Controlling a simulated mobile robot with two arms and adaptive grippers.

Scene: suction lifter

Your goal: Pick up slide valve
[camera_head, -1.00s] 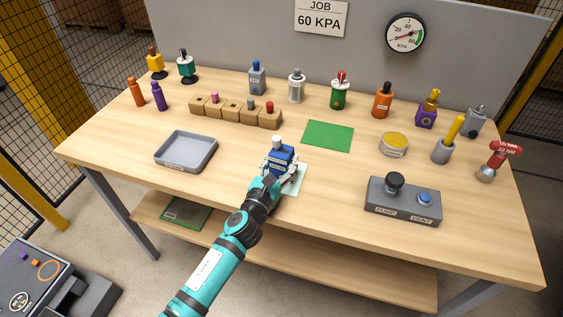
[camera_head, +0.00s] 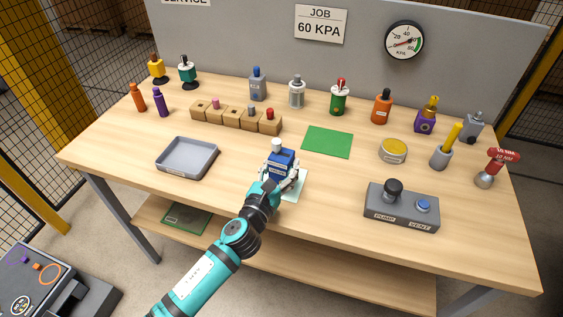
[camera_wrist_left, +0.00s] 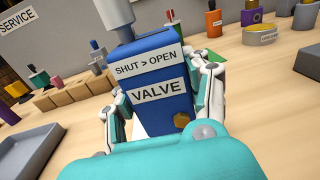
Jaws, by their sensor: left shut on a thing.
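The slide valve is a blue block (camera_head: 281,163) with a light grey knob on top and labels reading "SHUT > OPEN" and "VALVE". In the left wrist view the block (camera_wrist_left: 156,84) stands between the two fingers. My left gripper (camera_head: 281,176) is shut on it, one finger at each side. The valve is over a pale green sheet (camera_head: 299,186) near the table's front edge. I cannot tell whether its base touches the sheet. The lower part of the valve is hidden behind my gripper. My right gripper is not in view.
A grey tray (camera_head: 187,158) lies to the left. A green mat (camera_head: 328,141) lies behind, to the right. A pump and vent box (camera_head: 402,206) stands at the front right. A wooden block row (camera_head: 235,117) and several bottles stand behind. Table between tray and valve is clear.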

